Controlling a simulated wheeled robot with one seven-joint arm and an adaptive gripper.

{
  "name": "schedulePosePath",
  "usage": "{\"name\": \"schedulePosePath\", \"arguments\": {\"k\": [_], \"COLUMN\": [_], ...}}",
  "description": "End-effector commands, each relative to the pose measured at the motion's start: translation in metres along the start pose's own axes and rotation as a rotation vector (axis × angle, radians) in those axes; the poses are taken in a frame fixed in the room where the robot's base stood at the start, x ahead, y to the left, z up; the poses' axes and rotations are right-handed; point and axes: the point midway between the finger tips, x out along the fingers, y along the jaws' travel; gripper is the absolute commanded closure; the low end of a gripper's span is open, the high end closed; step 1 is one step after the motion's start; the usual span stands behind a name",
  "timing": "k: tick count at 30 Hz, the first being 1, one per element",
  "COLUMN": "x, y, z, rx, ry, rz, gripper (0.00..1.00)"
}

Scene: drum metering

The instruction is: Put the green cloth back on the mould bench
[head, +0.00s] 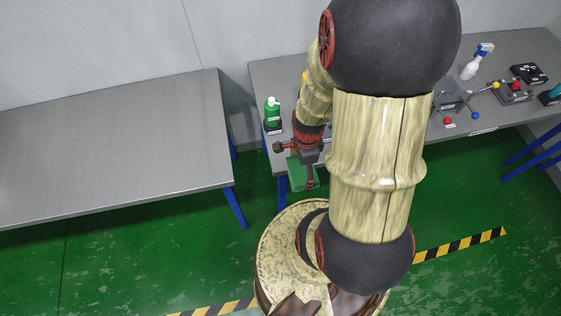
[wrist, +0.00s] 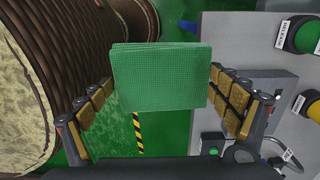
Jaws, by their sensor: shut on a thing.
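The green cloth (wrist: 160,78) is a folded, square-looking pad between the two fingers of my gripper (wrist: 163,108) in the wrist view. In the head view the cloth (head: 301,174) hangs below my gripper (head: 309,168), at the front edge of the right-hand grey bench (head: 283,81). My gripper is shut on the cloth, which is held in the air. My arm hides the middle of this bench. A bare grey bench (head: 110,148) stands at the left. I cannot read which one is the mould bench.
A gap separates the benches. Yellow-black tape (head: 460,245) marks the green floor.

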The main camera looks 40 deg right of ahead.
Motion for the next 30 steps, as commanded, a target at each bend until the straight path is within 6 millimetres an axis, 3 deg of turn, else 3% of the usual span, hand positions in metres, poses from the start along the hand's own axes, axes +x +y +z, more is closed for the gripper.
{"name": "schedulePosePath", "arguments": {"k": [5,16,24,30], "x": [0.009,0.042,0.082,0.092], "y": [-0.020,-0.096,-0.129,-0.139], "z": [0.002,0.015,0.019,0.021], "rx": [-0.003,-0.004,-0.003,-0.003], "ry": [0.003,0.003,0.003,0.003], "rz": [-0.020,-0.019,-0.019,-0.021], "gripper": [0.37,0.37,0.37,0.37]}}
